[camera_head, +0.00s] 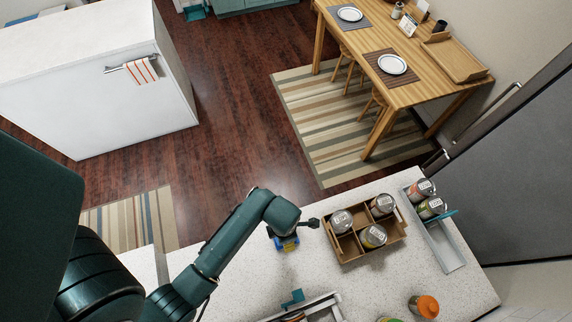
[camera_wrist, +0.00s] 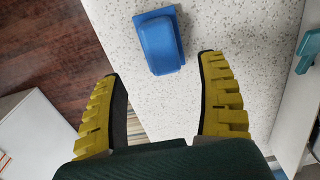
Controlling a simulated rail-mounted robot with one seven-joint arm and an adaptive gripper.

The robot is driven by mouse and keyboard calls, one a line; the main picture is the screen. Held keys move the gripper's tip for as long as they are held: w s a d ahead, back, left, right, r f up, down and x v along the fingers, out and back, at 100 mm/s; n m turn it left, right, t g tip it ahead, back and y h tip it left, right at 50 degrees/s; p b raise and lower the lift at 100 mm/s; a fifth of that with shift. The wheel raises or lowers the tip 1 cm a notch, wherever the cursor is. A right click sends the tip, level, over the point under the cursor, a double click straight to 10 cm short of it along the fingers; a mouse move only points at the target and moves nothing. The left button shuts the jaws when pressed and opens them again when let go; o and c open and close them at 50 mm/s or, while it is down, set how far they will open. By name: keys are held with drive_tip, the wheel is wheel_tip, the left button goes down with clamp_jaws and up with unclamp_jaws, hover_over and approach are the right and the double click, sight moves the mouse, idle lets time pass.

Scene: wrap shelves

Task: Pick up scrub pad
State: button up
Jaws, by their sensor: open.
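A blue object that looks like the scrub pad (camera_wrist: 160,44) lies on the speckled white counter in the wrist view, just beyond my fingertips and roughly centred between them. My gripper (camera_wrist: 158,66) is open, with its two yellow ridged fingers apart and nothing between them. In the head view, my gripper (camera_head: 285,243) is over the counter's left part, and a little blue shows beside it. My arm hides much of that spot. I cannot tell the exact height of my fingers above the counter.
A cardboard box (camera_head: 347,258) with several cans stands to the right of my gripper. A grey tray (camera_head: 449,252) with cans lies at the counter's right. A teal handle (camera_head: 292,298) sits on a rack in front. An orange-lidded jar (camera_head: 424,307) stands at front right.

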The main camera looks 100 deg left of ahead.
drive_tip(key=f, duration=0.6)
drive_tip(key=shift+w+f, duration=0.2)
drive_tip(key=shift+w, duration=0.1)
drive_tip(key=c, duration=1.3)
